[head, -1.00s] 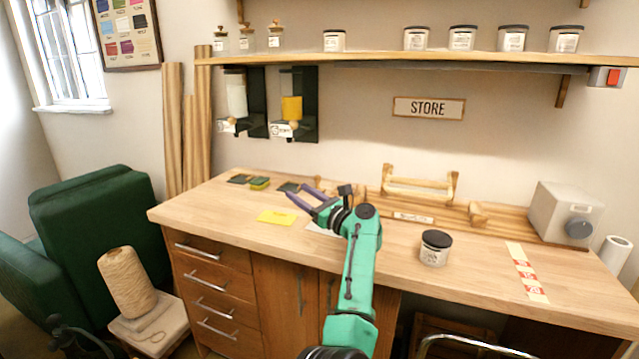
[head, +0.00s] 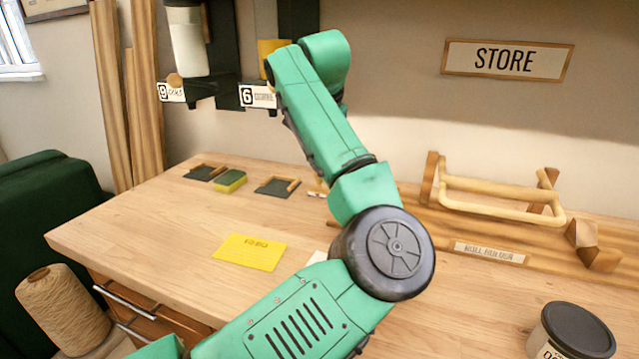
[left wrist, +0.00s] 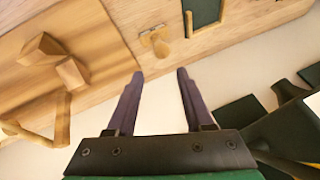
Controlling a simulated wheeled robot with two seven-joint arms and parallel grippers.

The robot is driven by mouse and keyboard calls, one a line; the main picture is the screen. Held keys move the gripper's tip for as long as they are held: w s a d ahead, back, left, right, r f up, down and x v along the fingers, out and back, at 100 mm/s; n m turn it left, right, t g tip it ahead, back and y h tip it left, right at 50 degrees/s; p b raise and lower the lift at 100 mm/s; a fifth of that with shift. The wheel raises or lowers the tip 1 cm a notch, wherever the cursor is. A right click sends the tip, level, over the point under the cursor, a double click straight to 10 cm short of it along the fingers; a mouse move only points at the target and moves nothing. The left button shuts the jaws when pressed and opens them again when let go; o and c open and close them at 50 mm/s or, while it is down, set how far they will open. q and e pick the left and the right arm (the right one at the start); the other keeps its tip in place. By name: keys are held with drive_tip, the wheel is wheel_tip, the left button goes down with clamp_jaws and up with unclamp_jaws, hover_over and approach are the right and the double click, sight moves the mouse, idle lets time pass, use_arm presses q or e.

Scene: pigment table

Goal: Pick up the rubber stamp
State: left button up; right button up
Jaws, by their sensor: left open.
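A small thing with a rounded wooden handle and a metal plate, which looks like the rubber stamp (left wrist: 162,46), lies on the table beside a dark pad (left wrist: 205,12) in the left wrist view. In the head view a small piece that may be it (head: 317,190) shows right of the dark pad (head: 277,187), partly behind my arm. My left gripper (left wrist: 160,72) is open and empty, its purple fingers pointing toward the handle, apart from it. In the head view its fingers are hidden behind my green arm. My right gripper is not in view.
A yellow card (head: 250,252) lies on the front of the table. A sponge (head: 230,181) sits among the dark pads. A wooden rack (head: 500,205) stands to the right, and a lidded jar (head: 572,332) at the lower right. Dark wall holders (head: 225,70) hang above the table.

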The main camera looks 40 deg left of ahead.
sight(319, 172)
use_arm(q)
drive_tip(key=x, duration=0.4)
drive_tip(key=p+x, duration=0.1)
drive_tip(key=x, duration=0.7)
drive_tip(key=shift+s+a, duration=0.2)
drive_tip(key=shift+s, duration=0.15)
clamp_jaws()
